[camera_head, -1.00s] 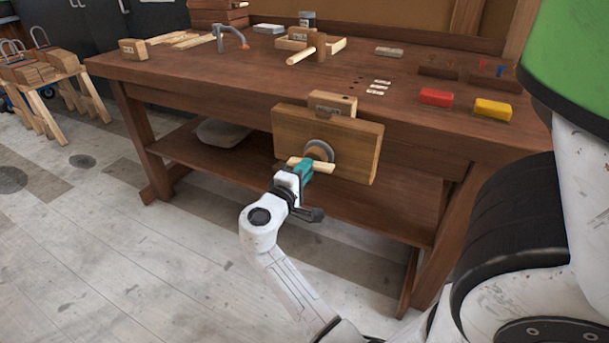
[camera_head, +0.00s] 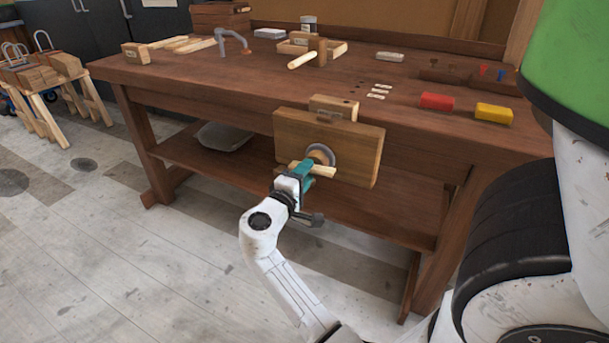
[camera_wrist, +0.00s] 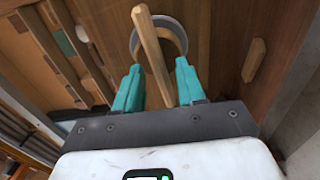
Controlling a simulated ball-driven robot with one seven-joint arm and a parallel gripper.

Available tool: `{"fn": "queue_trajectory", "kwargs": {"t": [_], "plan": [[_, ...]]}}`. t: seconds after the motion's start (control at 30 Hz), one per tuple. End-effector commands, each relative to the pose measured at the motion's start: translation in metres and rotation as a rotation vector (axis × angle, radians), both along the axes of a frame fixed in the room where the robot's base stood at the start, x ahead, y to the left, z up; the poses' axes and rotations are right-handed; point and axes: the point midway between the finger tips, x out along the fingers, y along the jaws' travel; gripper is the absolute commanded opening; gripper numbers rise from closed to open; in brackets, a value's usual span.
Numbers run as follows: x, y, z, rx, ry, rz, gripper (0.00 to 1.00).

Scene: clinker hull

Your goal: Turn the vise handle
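The vise (camera_head: 355,150) is a broad wooden jaw on the front of the workbench. A pale wooden bar handle (camera_head: 323,171) crosses its round grey metal hub (camera_head: 321,152) below centre. My gripper (camera_head: 306,168) is at the handle, its teal fingers partly covering the bar. In the wrist view, the handle (camera_wrist: 149,35) runs between the two fingers of my gripper (camera_wrist: 158,67), with the grey hub ring (camera_wrist: 176,38) behind it. The fingers are apart, with a gap visible on each side of the bar; it passes closer to the right finger.
The workbench (camera_head: 200,75) carries a clamp (camera_head: 233,40), a mallet (camera_head: 306,55), a red block (camera_head: 436,102) and a yellow block (camera_head: 494,113). A lower shelf (camera_head: 360,203) with a tray (camera_head: 222,137) lies behind my arm.

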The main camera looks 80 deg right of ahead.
Motion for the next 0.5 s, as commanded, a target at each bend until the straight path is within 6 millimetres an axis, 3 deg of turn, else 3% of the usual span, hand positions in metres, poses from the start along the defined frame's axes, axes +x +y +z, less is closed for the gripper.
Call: {"fn": "queue_trajectory", "kwargs": {"t": [0.23,0.5], "plan": [[0.004,0.011,0.0,-0.001,0.001,0.003,0.39],[0.015,0.06,0.0,0.0,0.001,0.005,0.39]]}}
